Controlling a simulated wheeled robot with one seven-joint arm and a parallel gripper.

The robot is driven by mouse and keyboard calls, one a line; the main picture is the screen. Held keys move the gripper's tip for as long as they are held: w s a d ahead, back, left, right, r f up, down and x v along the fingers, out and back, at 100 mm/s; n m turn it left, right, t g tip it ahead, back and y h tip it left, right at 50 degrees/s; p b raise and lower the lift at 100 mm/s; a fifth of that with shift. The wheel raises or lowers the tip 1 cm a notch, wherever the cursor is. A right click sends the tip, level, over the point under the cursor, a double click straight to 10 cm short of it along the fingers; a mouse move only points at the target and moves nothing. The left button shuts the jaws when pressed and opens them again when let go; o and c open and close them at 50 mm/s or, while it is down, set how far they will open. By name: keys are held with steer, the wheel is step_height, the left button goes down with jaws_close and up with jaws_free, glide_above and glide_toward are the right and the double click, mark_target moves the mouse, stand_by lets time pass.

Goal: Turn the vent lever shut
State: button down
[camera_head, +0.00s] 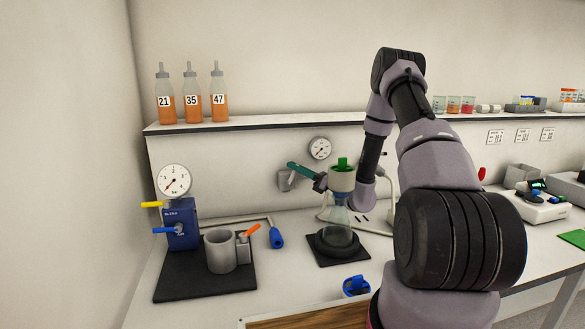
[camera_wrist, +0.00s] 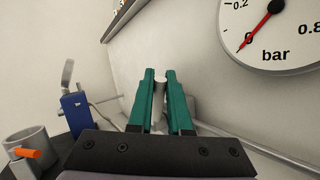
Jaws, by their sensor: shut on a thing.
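My gripper (camera_head: 305,171) has green fingers and points left, close to a grey fitting (camera_head: 287,181) on the back wall. In the wrist view the fingers (camera_wrist: 159,75) are shut on a pale grey rounded piece (camera_wrist: 160,88) between their tips. It appears to be part of the wall fitting, but the join is hidden. Whether this piece is the vent lever I cannot tell. Other levers in view are a yellow one (camera_head: 151,205) and a blue one (camera_head: 163,230) on the blue box (camera_head: 182,220), and an orange one (camera_head: 250,230) by the grey cup (camera_head: 220,251).
A wall gauge (camera_head: 319,148) sits just above my gripper; its needle is near 0 bar in the wrist view (camera_wrist: 270,35). A flask (camera_head: 338,222) with a green-topped funnel (camera_head: 342,177) stands beside my gripper. Labelled orange bottles (camera_head: 191,102) stand on the shelf (camera_head: 260,124).

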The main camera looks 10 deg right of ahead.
steer(key=shift+d+f+m+t+y, duration=0.2)
steer(key=shift+d+m+t, duration=0.15)
steer(key=shift+m+t, duration=0.3)
steer(key=shift+d+f+m+t+y, duration=0.1)
steer(key=shift+d+f+m+t, duration=0.1)
steer(key=shift+d+m+t, duration=0.3)
steer(key=shift+a+m, duration=0.1)
steer(key=shift+m, duration=0.15)
steer(key=c, duration=0.8)
jaws_free()
steer(key=shift+c, duration=0.2)
steer(key=shift+r, duration=0.1)
step_height(320, 180, up, 10)
